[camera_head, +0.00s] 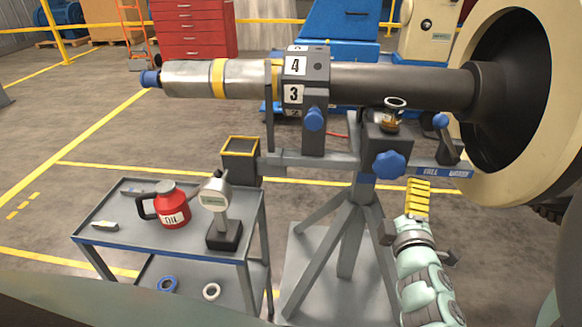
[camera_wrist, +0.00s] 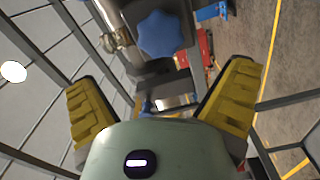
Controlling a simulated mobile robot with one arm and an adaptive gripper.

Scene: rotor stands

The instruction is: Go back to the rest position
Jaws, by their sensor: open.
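My gripper (camera_head: 418,197) is at the lower right of the head view, just right of the stand's post and below the rotor stand's rail. Its yellow fingers are spread apart and empty in the wrist view (camera_wrist: 165,105). The rotor stand (camera_head: 363,190) holds a long grey shaft (camera_head: 400,85) horizontally. A blue star knob (camera_head: 389,164) on the stand is above and slightly left of my gripper; it also shows ahead of the fingers in the wrist view (camera_wrist: 160,34). A small brass-coloured fitting with a ring (camera_head: 391,115) sits above that knob.
A grey cart (camera_head: 110,222) at the left bears a red oil can (camera_head: 172,206) and a gauge on a stand (camera_head: 218,200). An open box (camera_head: 240,160) hangs on the rail's left end. A large cream ring (camera_head: 550,185) is at the right. Open floor lies behind the cart.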

